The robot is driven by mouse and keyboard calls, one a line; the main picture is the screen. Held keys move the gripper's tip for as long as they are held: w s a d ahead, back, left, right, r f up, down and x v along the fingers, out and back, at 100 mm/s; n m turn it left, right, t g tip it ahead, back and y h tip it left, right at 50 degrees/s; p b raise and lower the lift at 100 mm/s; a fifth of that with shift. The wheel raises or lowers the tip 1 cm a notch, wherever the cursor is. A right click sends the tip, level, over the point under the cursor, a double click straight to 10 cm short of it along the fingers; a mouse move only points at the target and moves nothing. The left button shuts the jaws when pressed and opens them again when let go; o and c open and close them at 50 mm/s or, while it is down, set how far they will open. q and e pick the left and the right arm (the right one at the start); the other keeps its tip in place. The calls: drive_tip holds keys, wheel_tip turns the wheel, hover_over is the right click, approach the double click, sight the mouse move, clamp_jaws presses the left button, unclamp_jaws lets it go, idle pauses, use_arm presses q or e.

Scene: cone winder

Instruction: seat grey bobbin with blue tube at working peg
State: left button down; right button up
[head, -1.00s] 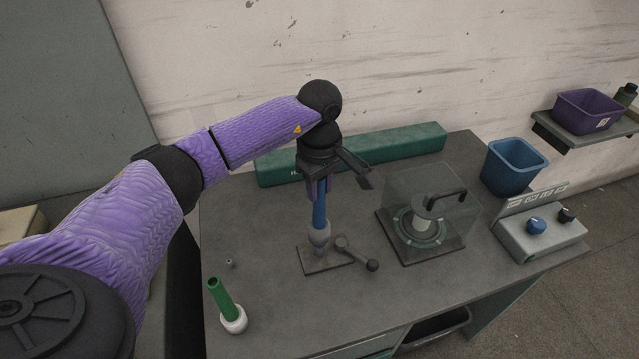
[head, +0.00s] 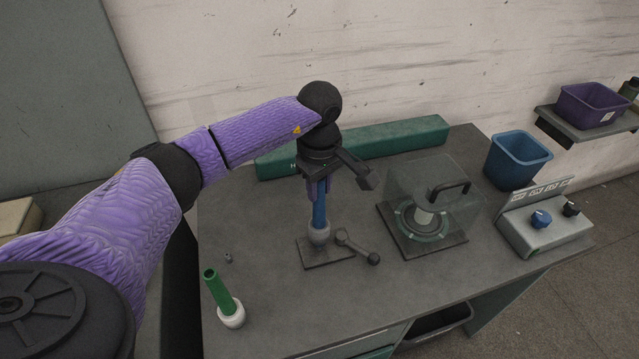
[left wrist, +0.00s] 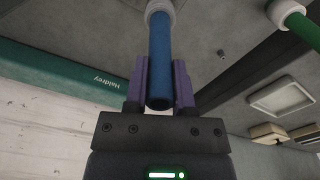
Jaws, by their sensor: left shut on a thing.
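The grey bobbin with the blue tube (head: 319,212) stands upright at the dark base plate (head: 325,252) with the lever. Its pale grey body (head: 319,234) is low, at the plate; the working peg is hidden by it, and I cannot tell whether it rests fully on the plate. My left gripper (head: 319,186) is shut on the upper part of the blue tube, pointing down. In the left wrist view the blue tube (left wrist: 159,60) lies between the two purple fingers (left wrist: 159,88). My right gripper is not in view.
A white bobbin with a green tube (head: 222,295) stands at the front left, near a small peg (head: 228,257). A lever (head: 358,248) sits beside the plate. A clear-covered device (head: 428,215), control box (head: 545,225), blue bin (head: 515,162) and green beam (head: 400,140) stand around.

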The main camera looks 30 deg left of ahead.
use_arm(q)
drive_tip(key=shift+f+b, duration=0.85)
drive_tip(key=shift+f, duration=0.35)
idle(0.3)
drive_tip(key=shift+c, duration=1.8)
unclamp_jaws()
wheel_tip(320, 180, up, 10)
drive_tip(key=shift+p, duration=0.75)
